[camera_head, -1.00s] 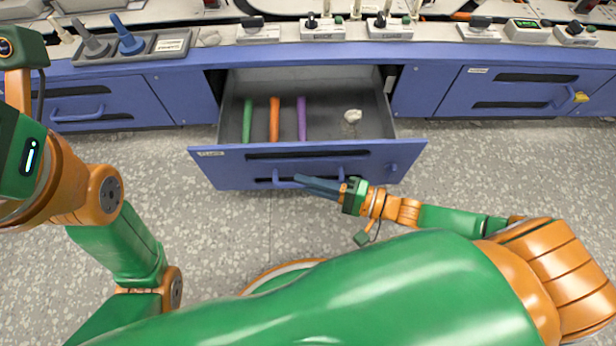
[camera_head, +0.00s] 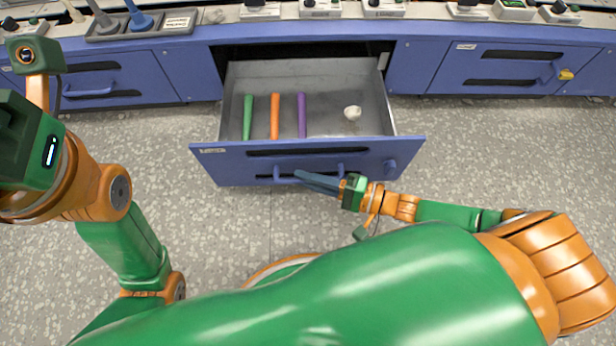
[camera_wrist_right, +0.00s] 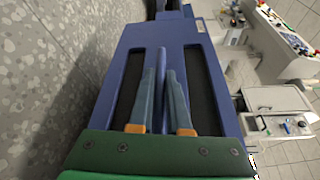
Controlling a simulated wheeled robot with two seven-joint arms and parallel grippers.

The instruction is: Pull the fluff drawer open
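The blue fluff drawer (camera_head: 225,165), with a label at the left of its front, stands well out from the bench in the head view. Inside lie a green, an orange and a purple stick and a pale lump of fluff (camera_head: 352,113). My right gripper (camera_head: 299,178) is at the handle (camera_head: 318,171) on the drawer front. In the right wrist view its two fingers (camera_wrist_right: 162,80) lie on both sides of the handle bar and close on it. My left arm is at the left of the head view; its fingers are outside the picture.
Blue closed drawers (camera_head: 505,68) flank the open one under the bench. A grey tray (camera_head: 140,27) with upright pegs and several small devices stand on the bench top. The speckled floor (camera_head: 520,150) in front is clear.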

